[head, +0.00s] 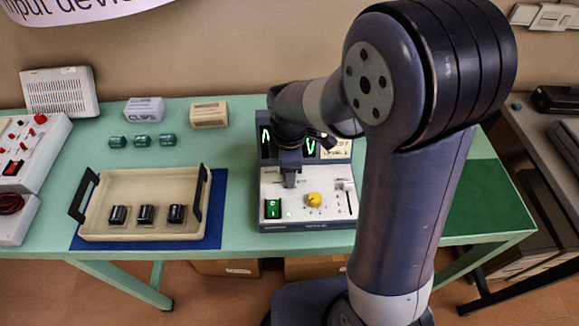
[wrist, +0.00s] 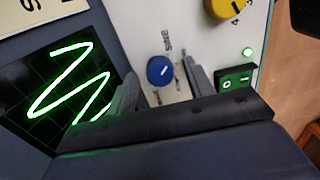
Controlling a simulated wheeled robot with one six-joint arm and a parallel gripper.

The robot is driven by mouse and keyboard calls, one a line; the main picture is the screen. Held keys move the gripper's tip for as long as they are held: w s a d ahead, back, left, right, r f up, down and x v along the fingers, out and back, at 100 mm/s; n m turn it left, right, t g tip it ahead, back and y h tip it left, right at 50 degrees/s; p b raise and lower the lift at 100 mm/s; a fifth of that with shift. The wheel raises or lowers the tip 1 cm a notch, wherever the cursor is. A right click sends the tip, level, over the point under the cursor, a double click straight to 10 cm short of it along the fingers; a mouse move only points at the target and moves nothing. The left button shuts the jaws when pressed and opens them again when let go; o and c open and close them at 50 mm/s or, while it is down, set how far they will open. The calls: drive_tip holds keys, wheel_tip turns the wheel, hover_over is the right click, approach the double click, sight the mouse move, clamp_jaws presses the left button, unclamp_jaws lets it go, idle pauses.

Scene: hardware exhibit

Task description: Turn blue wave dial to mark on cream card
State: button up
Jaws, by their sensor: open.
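The blue wave dial (wrist: 160,70) is on the device's pale front panel in the wrist view. A light pointer line on its face slants toward the upper right. In the head view my gripper (head: 290,182) is over the panel's left part and hides the dial. The cream card (head: 336,149) is beside the screen; its corner with large letters shows in the wrist view (wrist: 30,14).
A yellow knob (head: 314,200), a green switch (head: 272,208) and a slider (head: 347,198) are on the same panel. The screen (wrist: 62,85) shows a green zigzag trace. A tray (head: 180,231) with black cylinders stands to the left, and green table is bare between.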

drive_tip(key=shift+r, duration=0.1)
wheel_tip(320, 180, up, 11)
drive_tip(key=shift+f, duration=0.2)
idle(0.5)
wheel_tip(320, 180, down, 11)
drive_tip(key=shift+f, duration=0.1)
drive_tip(key=shift+m, duration=0.3)
drive_tip(key=shift+r, duration=0.25)
